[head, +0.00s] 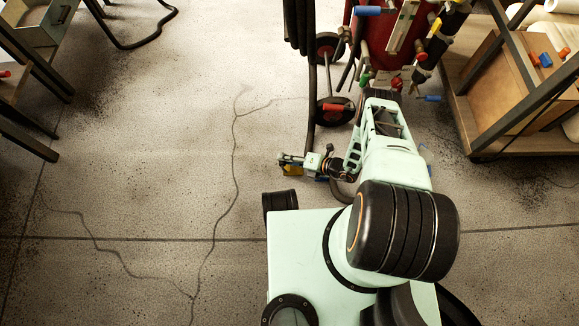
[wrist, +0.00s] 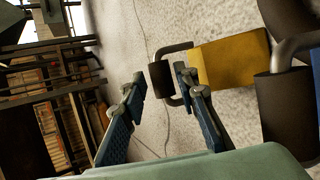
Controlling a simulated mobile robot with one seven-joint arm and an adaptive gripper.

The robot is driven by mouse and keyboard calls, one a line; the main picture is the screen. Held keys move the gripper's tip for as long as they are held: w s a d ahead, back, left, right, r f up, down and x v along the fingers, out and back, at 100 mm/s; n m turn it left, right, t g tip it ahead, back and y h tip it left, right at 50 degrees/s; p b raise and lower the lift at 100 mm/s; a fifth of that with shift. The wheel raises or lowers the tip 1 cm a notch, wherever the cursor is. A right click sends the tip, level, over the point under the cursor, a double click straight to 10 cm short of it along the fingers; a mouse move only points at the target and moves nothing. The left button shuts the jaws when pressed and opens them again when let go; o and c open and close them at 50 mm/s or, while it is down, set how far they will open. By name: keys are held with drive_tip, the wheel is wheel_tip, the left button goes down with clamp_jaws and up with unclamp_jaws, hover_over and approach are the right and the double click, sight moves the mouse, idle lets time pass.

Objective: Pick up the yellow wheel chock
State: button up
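The yellow wheel chock (wrist: 232,60) lies on the floor at the upper right of the wrist view. A bent metal handle with a dark grip (wrist: 163,80) shows at its left end. My gripper (wrist: 161,80) is open and empty. Its fingertips appear on either side of the dark grip, and the right finger overlaps the chock's left edge; I cannot tell how far beyond the fingertips the grip is. In the head view, my gripper (head: 290,160) is low over the floor, and a small yellow part of the chock (head: 292,170) shows just below it, mostly hidden.
A second dark cylinder on a bent metal bar (wrist: 285,100) is right of the chock. In the head view, a red wheeled blast pot (head: 378,35) with hoses stands beyond my arm. A wooden shelf rack (head: 510,110) is at right. The floor at left is mostly clear.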

drive_tip(key=shift+b+x, duration=0.3)
drive_tip(key=shift+x, duration=1.15)
drive_tip(key=shift+c, duration=0.2)
clamp_jaws()
